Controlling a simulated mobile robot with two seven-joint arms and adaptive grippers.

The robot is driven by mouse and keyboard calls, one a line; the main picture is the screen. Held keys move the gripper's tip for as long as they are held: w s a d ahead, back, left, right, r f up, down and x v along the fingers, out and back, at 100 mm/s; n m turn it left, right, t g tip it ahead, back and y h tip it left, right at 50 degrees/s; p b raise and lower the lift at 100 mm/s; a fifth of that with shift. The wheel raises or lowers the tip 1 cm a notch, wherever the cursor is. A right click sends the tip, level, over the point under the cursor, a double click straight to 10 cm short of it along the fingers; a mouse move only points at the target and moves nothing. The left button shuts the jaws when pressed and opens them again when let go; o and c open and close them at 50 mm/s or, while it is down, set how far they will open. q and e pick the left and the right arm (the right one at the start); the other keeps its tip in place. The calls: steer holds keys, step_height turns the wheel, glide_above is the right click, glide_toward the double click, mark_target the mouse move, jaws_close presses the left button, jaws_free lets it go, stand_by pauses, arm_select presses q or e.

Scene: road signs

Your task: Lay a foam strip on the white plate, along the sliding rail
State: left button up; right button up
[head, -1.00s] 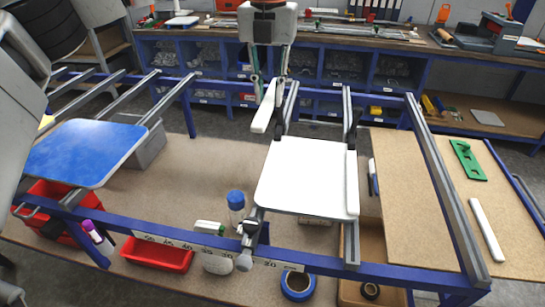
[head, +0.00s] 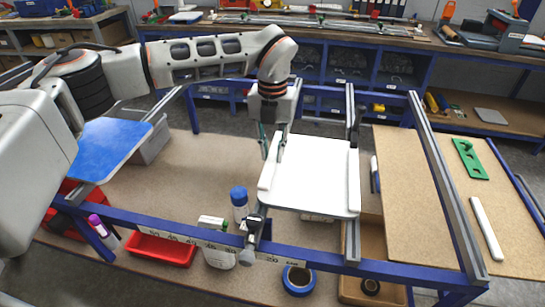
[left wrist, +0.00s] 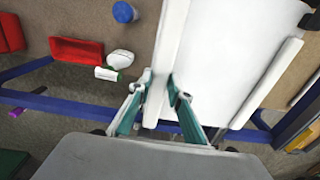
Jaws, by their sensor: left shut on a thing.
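The white plate (head: 312,175) sits across the rails in the middle of the head view; it also shows in the left wrist view (left wrist: 222,60). My left gripper (head: 273,150) is over the plate's far left corner, shut on a white foam strip (head: 267,172). In the left wrist view the strip (left wrist: 172,45) runs between the fingers (left wrist: 160,85), along the plate's left edge. I cannot tell whether it touches the plate. Another white strip (head: 353,182) lies along the plate's right edge, beside the right sliding rail (head: 350,243). My right gripper is not in view.
A loose white strip (head: 487,228) and a green template (head: 469,159) lie on the right-hand board. A clamp knob (head: 249,254) sits at the front rail by the plate's near left corner. A blue panel (head: 108,150) is further left.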

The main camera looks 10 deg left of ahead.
mark_target(273, 155)
arm_select(q)
step_height(273, 155, down, 2)
steer(key=shift+f, duration=0.35)
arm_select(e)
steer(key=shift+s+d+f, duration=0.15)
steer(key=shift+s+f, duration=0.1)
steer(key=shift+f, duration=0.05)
arm_select(q)
steer(key=shift+f, duration=0.1)
steer(key=o, duration=0.7)
steer(key=shift+o, duration=0.2)
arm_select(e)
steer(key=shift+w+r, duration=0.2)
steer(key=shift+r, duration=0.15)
